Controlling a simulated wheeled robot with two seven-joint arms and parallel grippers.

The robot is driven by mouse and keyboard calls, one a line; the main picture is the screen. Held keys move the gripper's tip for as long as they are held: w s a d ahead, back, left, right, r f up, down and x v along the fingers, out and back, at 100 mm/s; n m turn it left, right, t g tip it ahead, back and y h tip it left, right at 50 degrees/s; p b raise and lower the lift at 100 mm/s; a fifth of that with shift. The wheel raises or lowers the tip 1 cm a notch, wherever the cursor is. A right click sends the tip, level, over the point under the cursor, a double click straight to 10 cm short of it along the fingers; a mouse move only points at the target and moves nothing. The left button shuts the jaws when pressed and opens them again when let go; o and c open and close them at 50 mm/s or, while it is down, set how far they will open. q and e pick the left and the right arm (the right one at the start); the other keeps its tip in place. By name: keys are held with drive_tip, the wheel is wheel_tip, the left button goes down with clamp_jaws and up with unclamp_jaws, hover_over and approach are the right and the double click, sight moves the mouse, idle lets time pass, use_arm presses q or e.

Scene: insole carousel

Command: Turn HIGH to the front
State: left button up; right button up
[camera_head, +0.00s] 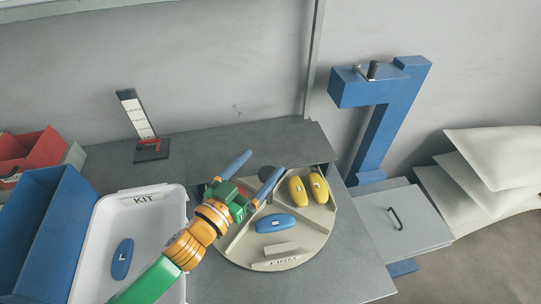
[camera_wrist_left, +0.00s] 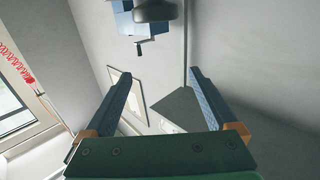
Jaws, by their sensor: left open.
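The round beige carousel (camera_head: 228,250) sits on the grey table, with dividers splitting it into compartments. The label at its front edge reads FIRM (camera_head: 283,262); I see no HIGH label. One blue insole (camera_head: 276,223) lies in the front compartment and two yellow insoles (camera_head: 298,191) lie in the right rear one. My left gripper (camera_head: 264,164) is open and empty over the carousel's back left part, hiding some of it. Its two blue fingers also show apart in the left wrist view (camera_wrist_left: 158,74). My right gripper is not in view.
A white KIT tray (camera_head: 177,196) with a blue insole marked L (camera_head: 123,259) stands left of the carousel. A blue bin (camera_head: 35,230) and red bin (camera_head: 38,150) are farther left. A small stand (camera_head: 150,151) is behind; a blue post (camera_head: 375,140) rises back right.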

sight(263, 181)
use_arm(q)
wheel_tip(263, 181, down, 7)
drive_tip(key=b, duration=0.5)
drive_tip(key=shift+r+b, duration=0.2)
drive_tip(key=shift+b, duration=0.1)
drive_tip(key=x, duration=0.7)
drive_tip(key=shift+p, duration=0.4)
drive_tip(key=shift+r, duration=0.1)
clamp_jaws()
